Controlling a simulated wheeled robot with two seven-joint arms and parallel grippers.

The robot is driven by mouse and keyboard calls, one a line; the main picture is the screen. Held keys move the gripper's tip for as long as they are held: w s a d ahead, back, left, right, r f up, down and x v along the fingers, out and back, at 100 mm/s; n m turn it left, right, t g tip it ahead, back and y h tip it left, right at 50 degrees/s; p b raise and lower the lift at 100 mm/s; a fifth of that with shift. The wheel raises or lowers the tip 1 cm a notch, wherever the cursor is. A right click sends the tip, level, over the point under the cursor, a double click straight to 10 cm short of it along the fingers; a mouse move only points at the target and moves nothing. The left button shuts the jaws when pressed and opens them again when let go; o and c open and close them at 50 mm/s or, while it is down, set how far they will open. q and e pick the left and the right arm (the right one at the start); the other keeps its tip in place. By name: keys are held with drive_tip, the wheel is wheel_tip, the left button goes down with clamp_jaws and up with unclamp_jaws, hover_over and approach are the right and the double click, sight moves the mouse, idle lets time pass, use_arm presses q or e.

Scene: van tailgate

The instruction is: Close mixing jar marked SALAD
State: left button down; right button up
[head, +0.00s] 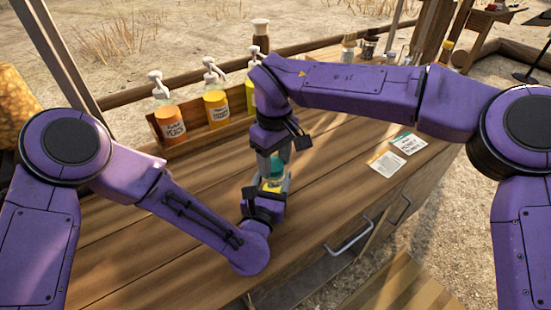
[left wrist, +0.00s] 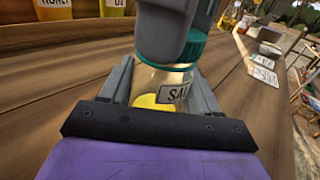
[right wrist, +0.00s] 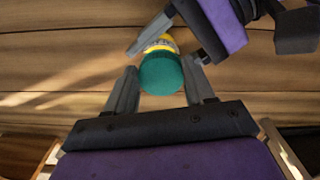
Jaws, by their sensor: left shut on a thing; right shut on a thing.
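The mixing jar (left wrist: 150,84) is clear with yellow contents and a label of which "SA" can be read. Its green lid (right wrist: 161,74) sits on its mouth; I cannot tell how tight it is. The jar stands about upright over the worktop; the lid shows in the head view (head: 277,172). My left gripper (left wrist: 160,92) is shut on the jar body from the near side. My right gripper (right wrist: 160,86) is shut on the lid from above. Its fingers hide much of the lid in the left wrist view.
A wooden rack along the back holds pump bottles, one orange-labelled (head: 169,122) and one yellow (head: 216,106). Two cards (head: 386,163) (head: 409,143) lie right of the jar. A drawer handle (head: 350,237) juts from the front. The worktop between jar and cards is clear.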

drive_tip(key=o, duration=1)
drive_tip(key=shift+w+r, duration=0.1)
drive_tip(key=shift+r, duration=2.2)
drive_tip(key=shift+c, duration=0.4)
